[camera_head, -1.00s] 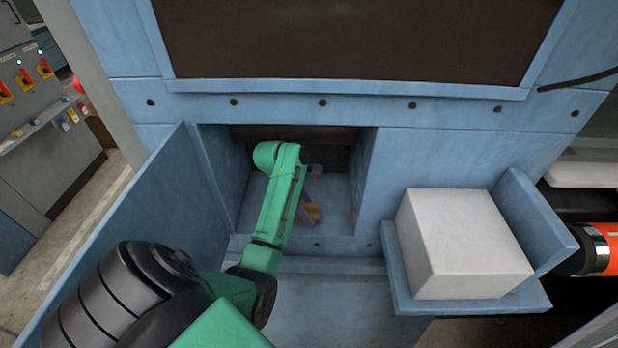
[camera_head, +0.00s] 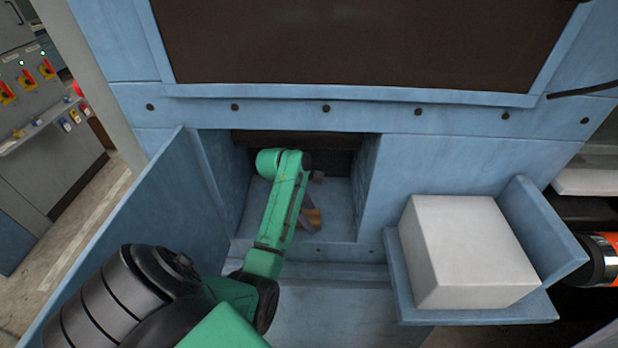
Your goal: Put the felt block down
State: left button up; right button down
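My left arm reaches into a blue recess in the wall. My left gripper (camera_head: 306,208) is at its end, low in the recess and mostly hidden behind my green forearm, so its opening does not show. A small orange-brown piece (camera_head: 313,219) shows beside it, close to the recess floor; it may be the felt block, but too little shows to tell, nor whether the gripper holds it. A large white block (camera_head: 465,250) rests on a blue shelf (camera_head: 475,316) to the right, apart from the gripper. My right gripper is not in view.
A tall blue side panel (camera_head: 130,235) stands left of the arm. The recess side walls close in on the arm. A dark panel (camera_head: 350,45) is above. The recess floor (camera_head: 340,215) right of the gripper looks bare. Switch cabinets (camera_head: 40,130) stand far left.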

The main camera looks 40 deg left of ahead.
pick_arm(q)
jog(key=shift+s+d+f, duration=0.15)
jog(key=shift+s+f, duration=0.1)
jog(key=v, duration=0.4)
jog(key=w+v, duration=0.1)
jog(key=v, duration=0.2)
jog(key=shift+r, duration=0.2)
jog(key=shift+s+r, duration=0.25)
jog(key=shift+r, duration=0.4)
jog(key=shift+w, duration=0.1)
jog(key=shift+f, duration=0.1)
